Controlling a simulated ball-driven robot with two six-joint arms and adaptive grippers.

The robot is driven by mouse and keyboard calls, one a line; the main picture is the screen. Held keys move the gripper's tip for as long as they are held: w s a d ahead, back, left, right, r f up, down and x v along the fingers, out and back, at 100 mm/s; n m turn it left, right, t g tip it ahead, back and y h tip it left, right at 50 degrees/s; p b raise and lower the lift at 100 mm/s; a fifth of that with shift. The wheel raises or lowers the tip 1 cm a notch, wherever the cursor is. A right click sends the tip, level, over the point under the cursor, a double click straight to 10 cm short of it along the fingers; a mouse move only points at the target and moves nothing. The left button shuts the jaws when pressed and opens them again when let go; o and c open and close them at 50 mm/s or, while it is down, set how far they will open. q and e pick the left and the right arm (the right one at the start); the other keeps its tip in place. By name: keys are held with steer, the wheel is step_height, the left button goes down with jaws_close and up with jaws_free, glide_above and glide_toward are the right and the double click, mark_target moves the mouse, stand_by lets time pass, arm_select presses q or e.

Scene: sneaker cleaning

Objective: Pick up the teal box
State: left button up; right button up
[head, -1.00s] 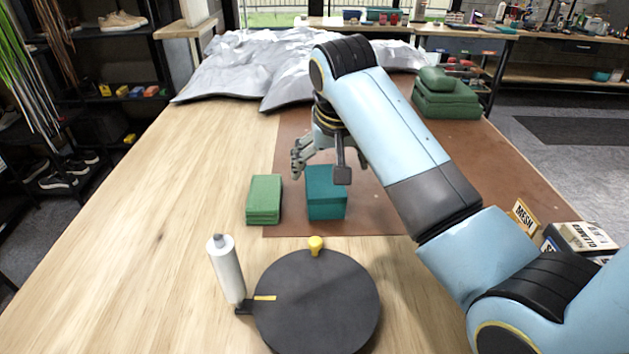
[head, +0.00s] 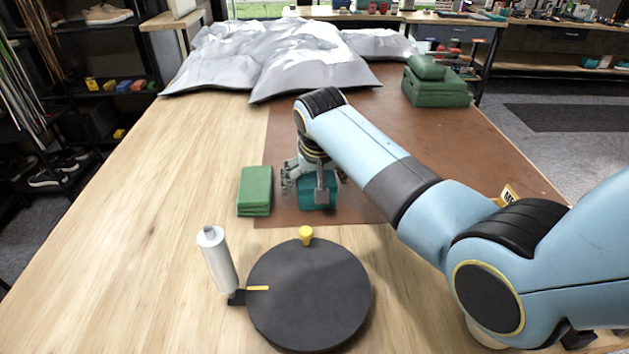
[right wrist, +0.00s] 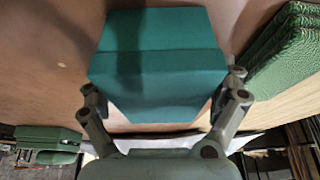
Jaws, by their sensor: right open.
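The teal box (head: 318,193) sits on the brown mat, near its front left edge. My right gripper (head: 312,184) is down over the box in the head view and partly hides it. In the right wrist view the teal box (right wrist: 155,65) lies between the two open fingers (right wrist: 165,90), one finger on each side. I cannot tell whether either finger touches it. My left gripper is not in view.
A green folded stack (head: 255,191) lies just left of the box. A black round plate (head: 308,295) with a yellow knob and a white cylinder (head: 216,258) are in front. Green bundles (head: 435,85) sit at the back right, grey crumpled sheeting (head: 290,55) behind. The left tabletop is clear.

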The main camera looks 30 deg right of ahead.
steer(key=shift+f, duration=0.25)
stand_by(0.5)
steer(key=c, duration=1.3)
